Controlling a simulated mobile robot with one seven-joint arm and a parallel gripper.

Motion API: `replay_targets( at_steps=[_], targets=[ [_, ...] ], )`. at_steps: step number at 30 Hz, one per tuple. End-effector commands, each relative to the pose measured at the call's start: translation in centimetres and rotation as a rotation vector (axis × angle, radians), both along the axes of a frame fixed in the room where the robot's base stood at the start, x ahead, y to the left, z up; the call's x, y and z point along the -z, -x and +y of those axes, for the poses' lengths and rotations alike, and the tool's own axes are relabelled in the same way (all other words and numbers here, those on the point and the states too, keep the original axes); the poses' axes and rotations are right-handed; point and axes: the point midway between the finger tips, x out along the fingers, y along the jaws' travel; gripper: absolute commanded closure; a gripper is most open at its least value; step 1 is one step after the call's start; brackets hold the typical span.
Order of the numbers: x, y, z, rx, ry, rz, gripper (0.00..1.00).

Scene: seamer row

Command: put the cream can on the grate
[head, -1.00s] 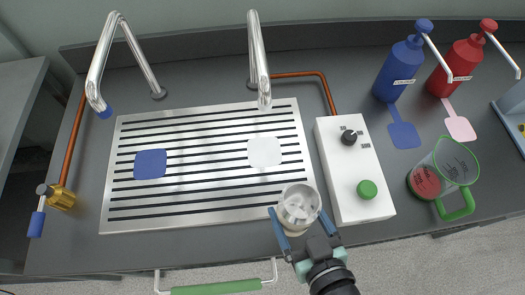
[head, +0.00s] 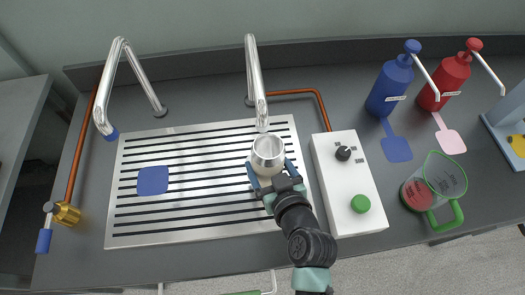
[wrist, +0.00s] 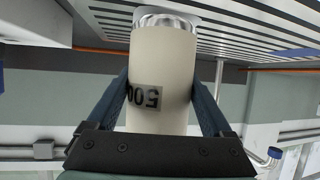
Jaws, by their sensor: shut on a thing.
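The cream can (head: 268,168) has an open top with a silver inside and stands upright between the fingers of my gripper (head: 270,174). In the wrist view the cream can (wrist: 162,75) shows an upside-down "500" label, with a blue finger on each side. My gripper is shut on it. The can is over the right part of the slotted metal grate (head: 200,215), in front of the right-hand spout. A white pad (wrist: 185,13) shows at the can's base in the wrist view; in the head view the can hides it. I cannot tell whether the base touches.
A blue pad (head: 152,180) lies on the grate's left. Metal spouts (head: 103,85) (head: 255,80) arch overhead. A white control box (head: 345,185) stands close right of the grate. A measuring jug (head: 432,185) and blue and red pump bottles (head: 390,85) (head: 445,82) are farther right.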

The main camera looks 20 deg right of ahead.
Motion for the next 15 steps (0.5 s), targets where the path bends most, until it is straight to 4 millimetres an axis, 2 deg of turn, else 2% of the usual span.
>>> replay_targets(
  at_steps=[7, 10, 15],
  targets=[
    [-0.2, -3.9, -0.4, -0.001, 0.002, -0.002, 0.82],
    [1.3, -3.5, -0.3, 0.000, -0.001, 0.002, 0.82],
    [1.4, -3.6, -0.3, 0.000, 0.002, -0.002, 0.82]
  ],
)
